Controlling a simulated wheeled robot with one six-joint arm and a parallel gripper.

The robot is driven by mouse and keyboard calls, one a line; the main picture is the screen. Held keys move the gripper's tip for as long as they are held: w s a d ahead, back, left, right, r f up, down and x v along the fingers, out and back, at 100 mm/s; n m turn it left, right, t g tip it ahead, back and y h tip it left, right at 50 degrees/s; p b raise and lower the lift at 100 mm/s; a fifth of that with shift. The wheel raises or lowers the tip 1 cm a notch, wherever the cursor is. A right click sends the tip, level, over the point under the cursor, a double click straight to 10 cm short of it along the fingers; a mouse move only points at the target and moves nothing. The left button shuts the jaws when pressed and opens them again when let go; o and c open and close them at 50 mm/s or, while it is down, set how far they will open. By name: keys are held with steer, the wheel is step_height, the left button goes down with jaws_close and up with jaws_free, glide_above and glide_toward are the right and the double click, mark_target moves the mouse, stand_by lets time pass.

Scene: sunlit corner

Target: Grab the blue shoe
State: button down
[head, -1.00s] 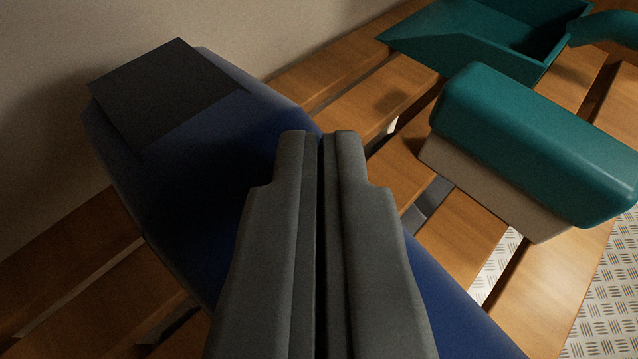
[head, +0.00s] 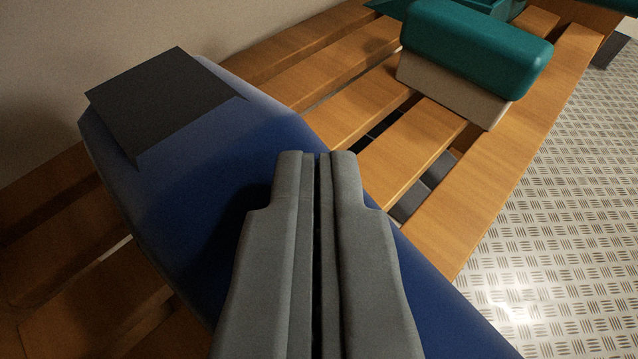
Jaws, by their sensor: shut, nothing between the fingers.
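The blue shoe (head: 190,160) is a long blue block shape with a dark grey flat patch at its far left end. It lies on a slatted wooden bench (head: 310,60) and runs from the upper left to the lower right. My gripper (head: 316,155) is in front of it in the view, with both fingers closed together and nothing between them. The fingers hide part of the shoe's middle. I cannot tell whether the fingertips touch its surface.
A teal and beige brush-like block (head: 475,50) stands on the slats at the upper right. Part of a teal dustpan (head: 490,8) shows behind it. A pale wall (head: 60,50) is at the upper left. Patterned metal floor (head: 560,200) lies open at the right.

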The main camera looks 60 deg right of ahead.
steer(key=shift+s+a+f, duration=0.25)
steer(key=shift+s+a, duration=0.25)
steer(key=shift+a, duration=0.2)
steer(key=shift+s+a+f, duration=0.25)
steer(key=shift+s+a, duration=0.2)
steer(key=shift+a, duration=0.2)
steer(key=shift+r, duration=0.7)
steer(key=shift+w+r, duration=0.1)
steer(key=shift+w, duration=0.05)
